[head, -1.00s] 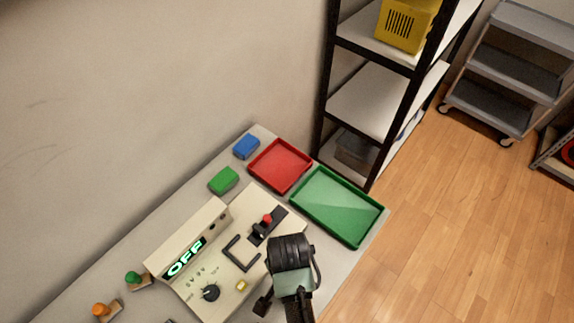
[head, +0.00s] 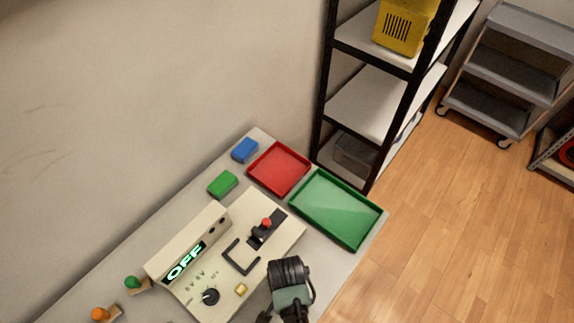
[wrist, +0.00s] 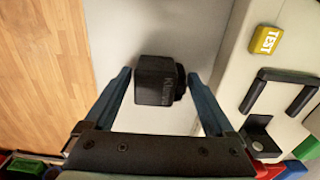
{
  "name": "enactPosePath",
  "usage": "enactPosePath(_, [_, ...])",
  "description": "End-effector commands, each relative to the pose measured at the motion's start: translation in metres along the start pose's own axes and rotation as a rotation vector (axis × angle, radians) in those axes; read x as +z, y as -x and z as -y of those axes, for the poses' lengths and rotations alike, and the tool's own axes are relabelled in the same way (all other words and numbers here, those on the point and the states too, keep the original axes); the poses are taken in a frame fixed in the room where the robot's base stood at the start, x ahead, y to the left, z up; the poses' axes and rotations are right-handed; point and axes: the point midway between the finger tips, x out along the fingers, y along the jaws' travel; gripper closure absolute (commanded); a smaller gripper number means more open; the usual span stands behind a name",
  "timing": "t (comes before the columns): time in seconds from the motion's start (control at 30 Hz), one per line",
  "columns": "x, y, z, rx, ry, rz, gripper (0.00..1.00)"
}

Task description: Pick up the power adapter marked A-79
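A black power adapter (wrist: 155,82) lies on the light table top in the wrist view. Faint marking shows on its face, too small and turned to read with certainty. My gripper (wrist: 159,76) is open, with one blue finger on each side of the adapter. Small gaps show between the fingers and the adapter's sides. In the head view my wrist is at the bottom centre, and the adapter cannot be made out there.
A test station (head: 230,255) reading OFF stands left of my gripper; its yellow TEST button (wrist: 266,41) is nearby. A red tray (head: 279,168) and a green tray (head: 336,208) lie behind. Green (head: 222,184) and blue (head: 245,150) blocks sit near the wall.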

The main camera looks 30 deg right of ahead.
Motion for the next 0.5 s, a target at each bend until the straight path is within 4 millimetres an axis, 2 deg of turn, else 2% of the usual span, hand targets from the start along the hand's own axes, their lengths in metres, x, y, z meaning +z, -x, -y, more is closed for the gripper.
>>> enactPosePath(0.03, [-0.0001,0.0002,0.0001,0.000,0.000,0.000,0.22])
enactPosePath(0.07, [-0.0001,0.0002,0.0001,0.000,0.000,0.000,0.27])
enactPosePath(0.43, [-0.0002,0.0004,0.0000,0.000,0.000,0.000,0.94])
enactPosePath(0.5, [-0.0004,0.0007,0.0003,-0.001,0.000,-0.001,0.96])
